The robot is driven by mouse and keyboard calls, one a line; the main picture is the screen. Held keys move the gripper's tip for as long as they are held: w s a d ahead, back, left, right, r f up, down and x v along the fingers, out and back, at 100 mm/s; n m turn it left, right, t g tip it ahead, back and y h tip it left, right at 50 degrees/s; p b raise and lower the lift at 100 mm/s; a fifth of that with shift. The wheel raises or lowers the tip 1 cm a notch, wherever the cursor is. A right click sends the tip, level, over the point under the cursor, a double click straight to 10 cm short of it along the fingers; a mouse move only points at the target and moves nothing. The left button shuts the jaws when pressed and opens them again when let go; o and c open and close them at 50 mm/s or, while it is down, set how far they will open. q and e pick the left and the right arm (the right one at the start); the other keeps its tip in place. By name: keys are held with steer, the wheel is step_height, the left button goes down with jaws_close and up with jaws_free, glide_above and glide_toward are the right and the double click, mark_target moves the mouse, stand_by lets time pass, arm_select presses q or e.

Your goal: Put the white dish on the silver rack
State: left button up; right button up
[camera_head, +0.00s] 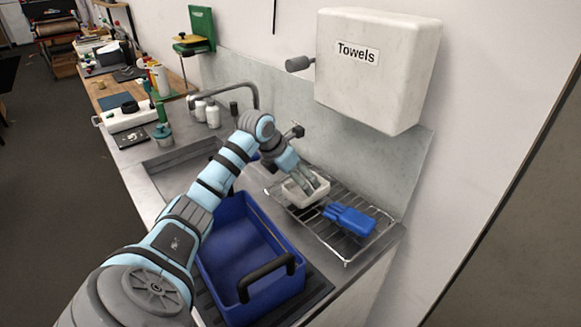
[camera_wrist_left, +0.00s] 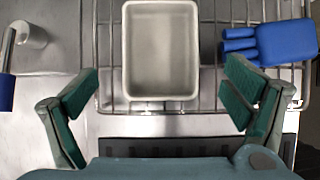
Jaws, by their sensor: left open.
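The white dish (camera_head: 293,193) sits on the silver rack (camera_head: 351,252), toward the rack's left end in the head view. In the left wrist view the dish (camera_wrist_left: 160,50) is an empty rectangular tray resting on the rack's wires (camera_wrist_left: 211,92). My left gripper (camera_head: 309,192) is at the dish in the head view. In the left wrist view its two green-padded fingers (camera_wrist_left: 160,95) are spread apart, one on each side below the dish, with nothing between them. I see no contact with the dish. My right gripper is not in view.
A blue glove-like object (camera_head: 350,219) lies on the rack, right of the dish. A blue bin (camera_head: 285,296) with a dark handle stands in front. A sink (camera_head: 176,163) and faucet lie left; a towel box (camera_head: 380,65) hangs above the rack.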

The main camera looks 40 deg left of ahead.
arm_select(q)
steer(key=v, duration=0.6)
steer(key=shift+r, duration=0.15)
steer(key=shift+s, duration=0.1)
